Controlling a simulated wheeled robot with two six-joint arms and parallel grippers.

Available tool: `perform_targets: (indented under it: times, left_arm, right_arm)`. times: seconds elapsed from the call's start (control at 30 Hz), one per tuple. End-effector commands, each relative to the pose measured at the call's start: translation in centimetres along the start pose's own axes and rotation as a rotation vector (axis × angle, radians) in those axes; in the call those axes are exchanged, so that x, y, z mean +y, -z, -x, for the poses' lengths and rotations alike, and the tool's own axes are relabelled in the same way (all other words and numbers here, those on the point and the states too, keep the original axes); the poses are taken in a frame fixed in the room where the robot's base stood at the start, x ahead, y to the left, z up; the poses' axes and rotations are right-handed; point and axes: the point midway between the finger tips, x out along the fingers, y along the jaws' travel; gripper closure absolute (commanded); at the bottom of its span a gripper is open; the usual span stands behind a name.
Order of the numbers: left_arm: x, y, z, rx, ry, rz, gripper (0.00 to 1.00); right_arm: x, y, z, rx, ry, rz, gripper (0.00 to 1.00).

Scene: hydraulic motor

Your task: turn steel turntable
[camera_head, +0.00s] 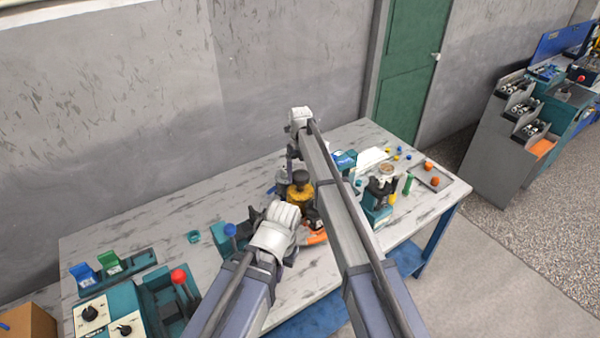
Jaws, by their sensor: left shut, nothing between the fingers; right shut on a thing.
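A yellow hydraulic motor (298,193) with a dark round top stands upright near the middle of the workbench, between my two arms. The steel turntable cannot be made out; my arms cover much of the area around the motor's base. My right gripper (283,181) reaches down from its white wrist on the far left side of the motor. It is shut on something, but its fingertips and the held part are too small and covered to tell. My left gripper (285,256) is low on the near side of the motor, shut and empty, partly hidden by its wrist.
An orange curved part (315,238) lies near the motor. A teal press-like device (377,205) stands right of my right arm. A tray (428,176) with orange pieces is at the right end. Teal control boxes (160,300) with a red knob stand front left. The back left bench is clear.

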Motion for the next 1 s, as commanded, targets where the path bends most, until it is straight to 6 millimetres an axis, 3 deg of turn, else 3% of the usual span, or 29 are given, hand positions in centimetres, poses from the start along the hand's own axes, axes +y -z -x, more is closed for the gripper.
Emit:
perform_targets:
  times: [0.6,0.63,0.8,1.0]
  left_arm:
    - [0.0,0.0,-0.02,0.0,0.0,0.0,1.0]
    - [0.0,0.0,-0.02,0.0,0.0,0.0,1.0]
    - [0.0,0.0,-0.02,0.0,0.0,0.0,1.0]
    - [0.0,0.0,0.0,0.0,0.0,0.0,1.0]
  right_arm:
    - [0.05,0.09,-0.02,0.002,-0.001,-0.019,1.0]
    - [0.05,0.09,-0.02,0.002,-0.001,-0.018,0.17]
    - [0.04,0.06,-0.02,0.001,-0.001,-0.018,0.0]
    - [0.01,0.02,0.0,0.0,0.0,-0.018,0.0]
